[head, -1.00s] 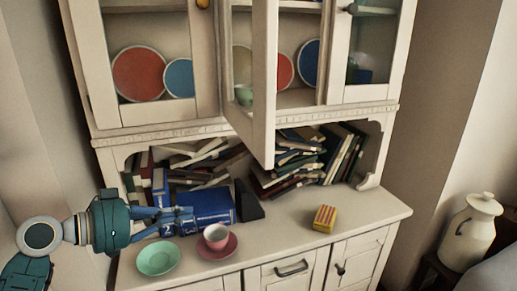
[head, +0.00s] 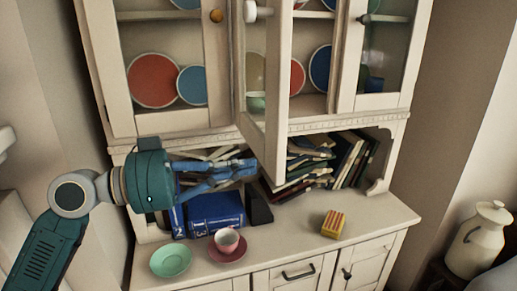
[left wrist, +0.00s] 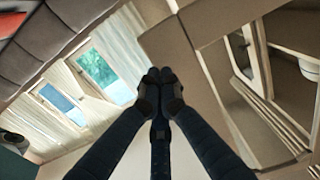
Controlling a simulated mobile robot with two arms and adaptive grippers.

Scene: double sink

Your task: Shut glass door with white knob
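The middle glass door (head: 277,110) of the upper cabinet stands open, swung out toward me. Its white knob (head: 251,12) shows near the top of the view. My left gripper (head: 252,168) is left of the door's lower corner, close to it in the picture; I cannot tell whether they touch. In the left wrist view its fingers (left wrist: 158,82) meet at the tips with nothing between them. The cabinet's pale frames show at the right of that view. My right gripper is not in view.
On the counter (head: 290,248) are a green bowl (head: 171,261), a pink cup (head: 227,240) on a saucer (head: 233,255), a blue book (head: 215,213) and a striped box (head: 333,224). Books fill the niche behind. A white jug (head: 477,240) stands at the right.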

